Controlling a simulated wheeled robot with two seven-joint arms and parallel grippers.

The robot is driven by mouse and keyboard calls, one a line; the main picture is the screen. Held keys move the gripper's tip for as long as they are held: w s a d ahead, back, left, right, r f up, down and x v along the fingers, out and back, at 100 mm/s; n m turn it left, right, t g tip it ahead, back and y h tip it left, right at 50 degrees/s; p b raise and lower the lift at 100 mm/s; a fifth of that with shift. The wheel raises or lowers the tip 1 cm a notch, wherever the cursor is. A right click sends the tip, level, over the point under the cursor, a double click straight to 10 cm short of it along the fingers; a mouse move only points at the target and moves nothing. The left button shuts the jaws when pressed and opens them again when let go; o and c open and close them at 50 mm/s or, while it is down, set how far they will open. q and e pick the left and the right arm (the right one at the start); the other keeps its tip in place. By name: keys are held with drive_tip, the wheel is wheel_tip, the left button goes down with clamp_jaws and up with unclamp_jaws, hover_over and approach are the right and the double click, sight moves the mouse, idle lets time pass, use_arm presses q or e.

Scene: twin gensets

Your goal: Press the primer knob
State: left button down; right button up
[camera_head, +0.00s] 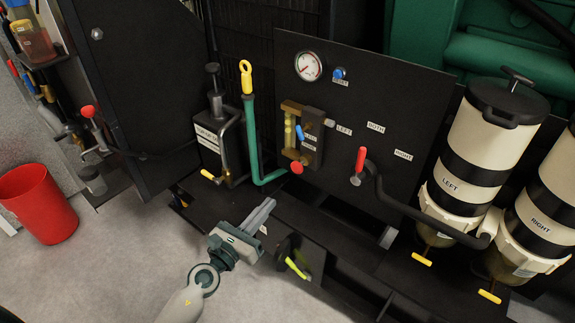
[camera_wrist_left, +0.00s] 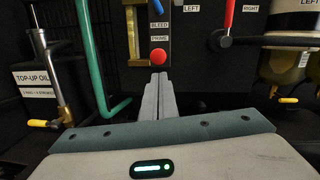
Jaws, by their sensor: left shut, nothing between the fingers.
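The primer knob is a round red button (camera_head: 297,167) at the lower end of the small brass-and-black block on the dark panel. In the left wrist view the red knob (camera_wrist_left: 158,57) sits just under a "PRIME" label, straight ahead of my fingertips. My left gripper (camera_head: 268,203) is shut and empty, below and left of the knob in the head view. Its closed fingers (camera_wrist_left: 159,78) point toward the knob; the fingertips appear just below it, and I cannot tell the exact gap. My right gripper is not in view.
A green pipe (camera_head: 252,140) with a yellow handle stands left of the block. A red selector lever (camera_head: 361,160) is to the right, near the left filter (camera_head: 475,155). A black top-up oil can (camera_head: 210,140) and a red bin (camera_head: 38,204) are at left.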

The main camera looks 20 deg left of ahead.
sight(295, 170)
use_arm(q)
drive_tip(key=a+n, duration=0.1)
drive_tip(key=n, duration=0.4)
drive_tip(key=s+a+n+h, duration=0.1)
drive_tip(key=n, duration=0.9)
drive_tip(key=shift+s+a+f+n+h, duration=0.15)
drive_tip(key=shift+a+f+n+h, duration=0.15)
drive_tip(key=shift+a+h, duration=0.1)
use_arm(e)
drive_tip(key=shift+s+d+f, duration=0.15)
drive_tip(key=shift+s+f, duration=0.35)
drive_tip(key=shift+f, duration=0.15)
use_arm(q)
drive_tip(key=shift+r, duration=0.1)
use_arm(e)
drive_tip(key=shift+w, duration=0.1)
